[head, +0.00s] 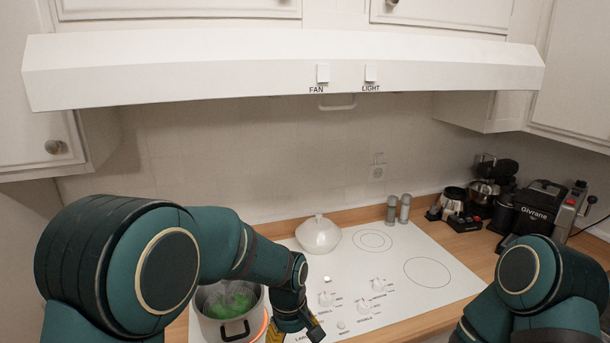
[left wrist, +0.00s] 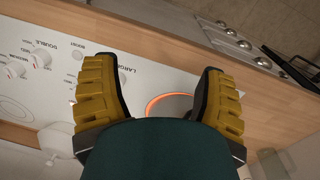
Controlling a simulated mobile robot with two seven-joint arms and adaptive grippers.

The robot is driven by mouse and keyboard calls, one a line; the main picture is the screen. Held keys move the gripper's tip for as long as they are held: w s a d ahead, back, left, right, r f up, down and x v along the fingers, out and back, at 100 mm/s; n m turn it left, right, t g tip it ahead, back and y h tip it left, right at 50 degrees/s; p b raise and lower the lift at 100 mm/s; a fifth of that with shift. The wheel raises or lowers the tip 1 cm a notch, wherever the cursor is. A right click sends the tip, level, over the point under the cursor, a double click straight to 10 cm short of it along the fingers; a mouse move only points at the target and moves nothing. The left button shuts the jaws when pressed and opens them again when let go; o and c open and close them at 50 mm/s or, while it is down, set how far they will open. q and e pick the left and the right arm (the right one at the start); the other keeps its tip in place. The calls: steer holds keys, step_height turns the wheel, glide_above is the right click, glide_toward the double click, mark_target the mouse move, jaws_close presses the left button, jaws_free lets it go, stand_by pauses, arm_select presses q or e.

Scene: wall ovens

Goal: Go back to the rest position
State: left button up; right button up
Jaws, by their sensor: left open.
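My left gripper (head: 308,334) is low over the front of the white cooktop, beside the pot, mostly cut off by the bottom edge of the head view. In the left wrist view its two yellow-and-black fingers (left wrist: 155,68) are spread wide with nothing between them but the cooktop and part of a glowing ring. My left arm is bent at the elbow across the lower left. My right arm shows only as a bent teal link at the lower right; its gripper is out of view.
A pot (head: 232,328) with green contents stands by a glowing orange ring (left wrist: 165,99). The white cooktop (head: 410,310) has knobs and a pale lidded dish (head: 318,235). Shakers (head: 391,210) and dark appliances (head: 535,208) stand at the back right. A range hood (head: 200,68) hangs above.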

arm_select(q)
steer(key=s+a+f+m+h+b, duration=0.1)
steer(key=s+a+f+b, duration=0.1)
steer(key=s+f, duration=0.3)
steer(key=s+a+f+m+t+h+b, duration=0.1)
steer(key=s+a+f+b, duration=0.2)
steer(key=f, duration=1)
steer(key=s+a+f+m+h+b, duration=0.1)
steer(key=s+a+f+b, duration=0.2)
steer(key=s+f, duration=0.4)
step_height(320, 180, down, 3)
steer(key=shift+f+m+t, duration=0.1)
steer(key=shift+m+t, duration=0.2)
arm_select(e)
step_height(320, 180, down, 10)
steer(key=shift+a+r, duration=0.2)
steer(key=shift+a, duration=0.1)
arm_select(q)
steer(key=shift+s, duration=0.1)
